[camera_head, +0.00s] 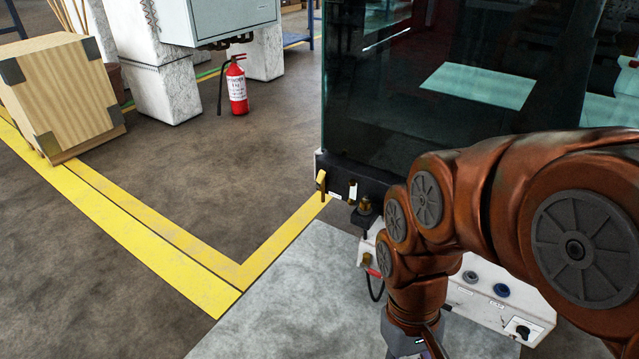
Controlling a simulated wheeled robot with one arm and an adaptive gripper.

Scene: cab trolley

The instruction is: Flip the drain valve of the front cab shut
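The dark glass-walled cab (400,110) stands right of centre, with a black base edge. A small brass fitting with a red lever (373,272) sits on the left end of the white panel below it; it looks like a valve, but its setting is too small to tell. A yellow handle (321,181) stands upright at the cab's lower left corner. Which of these is the drain valve I cannot tell for sure. My arm reaches down in front of the panel. Its grey wrist end (403,338) is at the bottom edge, below and right of the red lever; the gripper's fingers are cut off.
The white panel (485,306) carries knobs and a switch. A black cable hangs below the red lever. A pale floor plate (290,310) and yellow floor lines (170,250) lie clear on the left. A wooden crate (65,95) and a fire extinguisher (237,88) stand farther back.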

